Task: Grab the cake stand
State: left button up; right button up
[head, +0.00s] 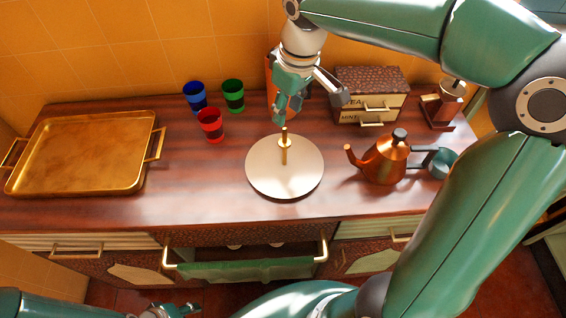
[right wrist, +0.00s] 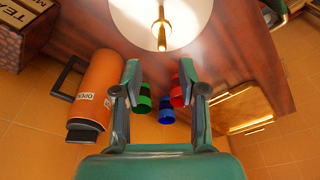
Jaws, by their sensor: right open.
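The cake stand (head: 262,180) is a round white plate with an upright golden handle (head: 284,150) at its centre. It stands in the middle of the wooden counter. My right gripper (head: 292,108) is above and just behind the handle, open and empty. In the right wrist view the handle (right wrist: 160,25) shows beyond the open fingertips (right wrist: 160,72), roughly centred between them and apart from them. The stand's white plate (right wrist: 190,18) is cut off by the top edge there. My left gripper (head: 168,311) is partly visible at the bottom edge; its jaws are unclear.
An orange flask (right wrist: 98,90) stands behind my right gripper. Blue (head: 194,96), green (head: 233,95) and red (head: 210,124) cups are left of the stand. A golden tray (head: 85,150) lies far left. A copper kettle (head: 385,160) and small drawer box (head: 370,85) are right.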

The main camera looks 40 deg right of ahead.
aim_at(285, 128)
jog(key=shift+w+a+f+p, duration=0.1)
jog(key=shift+w+f+p, duration=0.05)
jog(key=shift+f, duration=1.6)
jog(key=shift+w+a+f+p, duration=0.1)
jog(key=shift+w+f+p, duration=0.05)
jog(key=shift+f, duration=1.6)
grip_shut()
jog(key=shift+r, duration=0.1)
